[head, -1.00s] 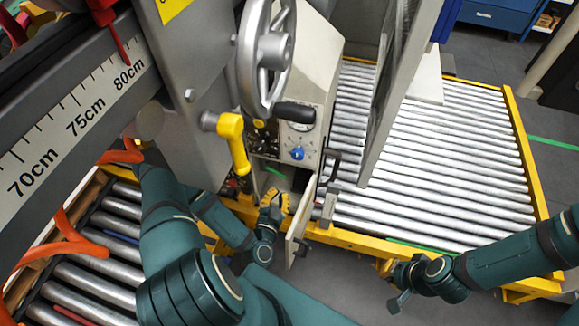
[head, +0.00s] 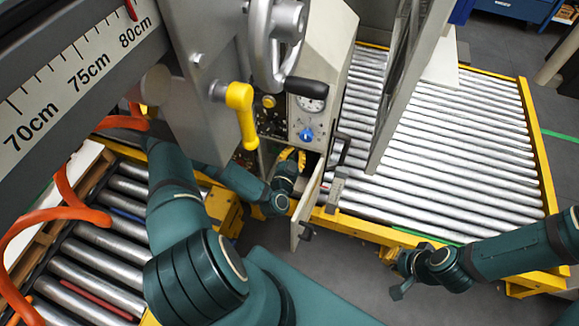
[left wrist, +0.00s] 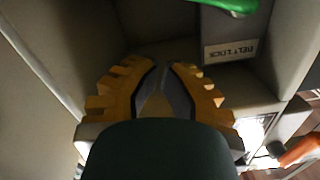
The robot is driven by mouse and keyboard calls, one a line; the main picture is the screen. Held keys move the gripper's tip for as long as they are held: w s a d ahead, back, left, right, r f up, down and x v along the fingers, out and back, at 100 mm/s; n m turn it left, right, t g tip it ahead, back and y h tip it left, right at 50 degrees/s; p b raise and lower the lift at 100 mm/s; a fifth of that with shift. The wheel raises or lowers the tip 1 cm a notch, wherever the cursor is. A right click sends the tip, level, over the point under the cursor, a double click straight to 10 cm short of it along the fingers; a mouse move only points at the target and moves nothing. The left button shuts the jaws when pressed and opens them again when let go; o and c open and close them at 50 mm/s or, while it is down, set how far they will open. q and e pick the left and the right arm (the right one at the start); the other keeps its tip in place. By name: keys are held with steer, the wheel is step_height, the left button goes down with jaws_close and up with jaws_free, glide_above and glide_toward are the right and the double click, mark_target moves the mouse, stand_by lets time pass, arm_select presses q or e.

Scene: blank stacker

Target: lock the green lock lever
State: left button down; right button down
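The green lock lever (left wrist: 232,5) shows only in part at the top edge of the left wrist view, above an upside-down label plate (left wrist: 230,50). In the head view I cannot make the lever out. My left gripper (left wrist: 162,72) has yellow ridged fingers with grey pads whose tips come together, with nothing seen between them. It is below and left of the lever in that picture, apart from it. In the head view the left gripper (head: 291,156) is inside the open compartment under the control panel. My right gripper (head: 399,286) hangs near the yellow frame; its fingers are unclear.
An open compartment door (head: 307,205) stands close to the left wrist. Above are a blue knob (head: 306,135), a gauge (head: 310,103), a yellow crank handle (head: 243,112) and a handwheel (head: 277,45). A roller conveyor (head: 460,150) lies right. An orange part (left wrist: 300,150) shows low right in the wrist view.

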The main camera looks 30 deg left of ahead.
mark_target(292, 158)
arm_select(q)
steer(key=shift+w+a+f+b, duration=0.1)
steer(key=shift+a+f+b, duration=0.2)
steer(key=shift+f, duration=0.65)
steer(key=shift+w+a+f+b, duration=0.1)
steer(key=shift+a+f+b, duration=0.2)
steer(key=shift+f, duration=0.6)
steer(key=shift+a, duration=0.1)
arm_select(e)
steer(key=shift+w+f, duration=0.1)
steer(key=shift+f, duration=0.55)
arm_select(q)
steer(key=shift+f+m, duration=0.15)
steer(key=shift+m, duration=0.15)
steer(key=shift+f, duration=0.1)
arm_select(e)
steer(key=shift+s, duration=0.55)
